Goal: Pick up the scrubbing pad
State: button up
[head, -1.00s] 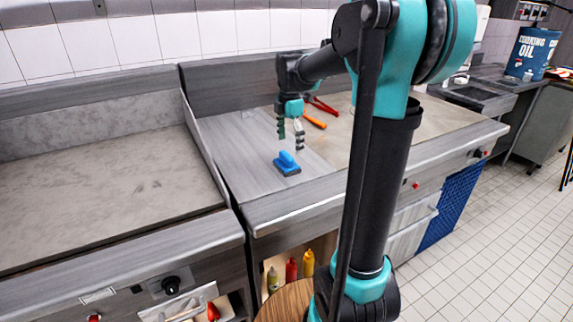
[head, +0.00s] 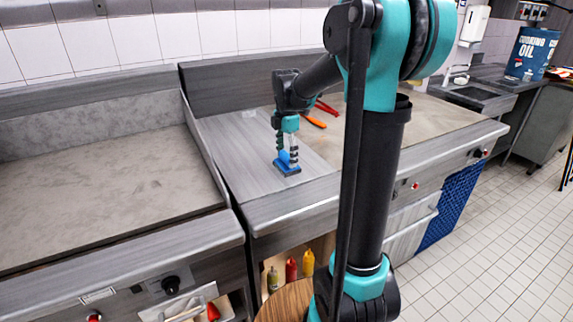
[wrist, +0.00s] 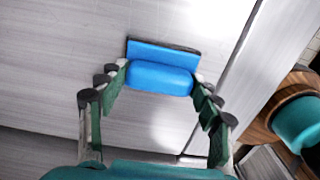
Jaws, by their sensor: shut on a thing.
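The scrubbing pad (head: 287,167) has a blue handle and a dark base. It sits on the grey metal counter near its front edge. In the wrist view the pad (wrist: 160,77) lies between the fingertips, its blue handle across the gap and its flat blue plate beyond. My gripper (head: 287,157) points down at the pad, and in the wrist view (wrist: 160,80) its two green-padded fingers touch the handle's ends. It is shut on the handle. The pad looks to be still on or very close to the counter.
Red-handled tongs (head: 326,108) and an orange-handled tool (head: 314,121) lie on the counter behind the gripper. A griddle (head: 100,185) with a raised side wall is to the left. Several sauce bottles (head: 291,270) stand on a shelf below. The counter around the pad is clear.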

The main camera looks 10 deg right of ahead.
aim_at(287, 154)
jog(key=c, duration=0.4)
jog(key=shift+r, duration=0.1)
notch_tip(287, 154, up, 20)
jog(key=shift+f, duration=0.1)
dwell(0.4)
